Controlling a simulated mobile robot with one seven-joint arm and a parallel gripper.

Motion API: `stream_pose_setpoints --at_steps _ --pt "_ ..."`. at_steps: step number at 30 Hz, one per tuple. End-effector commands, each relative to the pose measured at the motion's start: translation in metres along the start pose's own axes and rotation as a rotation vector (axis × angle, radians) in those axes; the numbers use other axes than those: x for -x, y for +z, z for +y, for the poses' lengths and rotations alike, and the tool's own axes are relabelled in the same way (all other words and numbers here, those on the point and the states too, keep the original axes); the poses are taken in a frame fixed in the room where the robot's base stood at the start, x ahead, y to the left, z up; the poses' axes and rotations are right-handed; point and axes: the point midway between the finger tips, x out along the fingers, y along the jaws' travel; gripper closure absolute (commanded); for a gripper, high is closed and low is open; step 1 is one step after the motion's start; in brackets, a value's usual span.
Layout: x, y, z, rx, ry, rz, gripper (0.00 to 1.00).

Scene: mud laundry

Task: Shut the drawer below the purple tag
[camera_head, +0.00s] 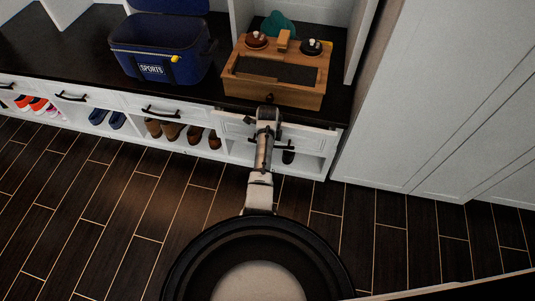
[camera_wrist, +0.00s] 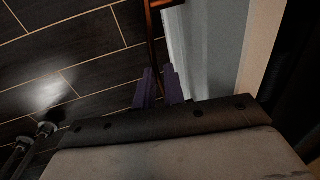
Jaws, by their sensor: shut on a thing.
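The white drawer (camera_head: 304,137) under the right end of the dark bench top is in front of my arm in the head view. My gripper (camera_head: 266,118) is at its front and covers the middle of it. In the wrist view, my gripper's two dark purplish fingers (camera_wrist: 163,86) are closed around a thin dark bar, the drawer handle (camera_wrist: 153,45). The drawer's pale front (camera_wrist: 205,45) shows beside the fingers. How far the drawer stands out is hard to tell. I cannot make out a purple tag in either view.
A wooden box (camera_head: 275,92) with two knobs stands on the bench top above this drawer, beside a blue sports bin (camera_head: 160,50). Other handled drawers (camera_head: 85,98) run left, over shoe cubbies. A white cabinet (camera_head: 425,95) stands at right. The dark floor (camera_head: 110,200) is clear.

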Motion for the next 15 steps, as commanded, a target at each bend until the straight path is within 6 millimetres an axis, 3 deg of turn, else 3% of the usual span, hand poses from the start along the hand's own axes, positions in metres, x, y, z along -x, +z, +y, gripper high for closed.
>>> stream_pose_setpoints --at_steps 15 --pt "-0.0019 0.0001 -0.0092 -0.001 0.001 0.000 1.00"
